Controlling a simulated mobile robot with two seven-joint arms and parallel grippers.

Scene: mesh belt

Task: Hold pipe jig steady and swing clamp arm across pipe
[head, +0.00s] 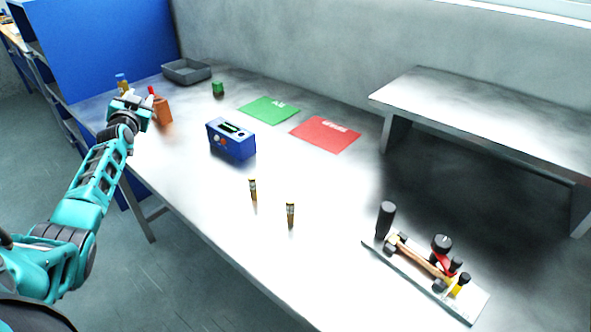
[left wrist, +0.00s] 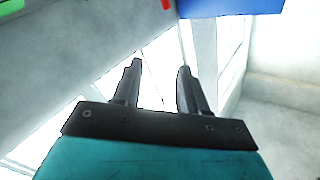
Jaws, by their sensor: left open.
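The pipe jig (head: 425,278) is a pale flat plate at the right front of the table. A copper-coloured pipe (head: 415,256) lies along it, with a black upright post (head: 385,219) at its left end. A red part (head: 442,264), which looks like the clamp arm, sits beside the pipe with black knobs and a yellow piece (head: 457,290) near the right end. Whether it crosses the pipe is too small to tell. My left gripper (head: 130,98) is at the table's far left, well away from the jig. The left wrist view shows its two fingers (left wrist: 162,85) apart and empty.
An orange block (head: 162,110) stands close to my left gripper. A blue box (head: 231,140), green mat (head: 269,110), red mat (head: 325,134) and grey tray (head: 187,72) lie behind. Two small upright cylinders (head: 253,190) (head: 290,215) stand mid-table. A raised shelf (head: 490,115) is at back right.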

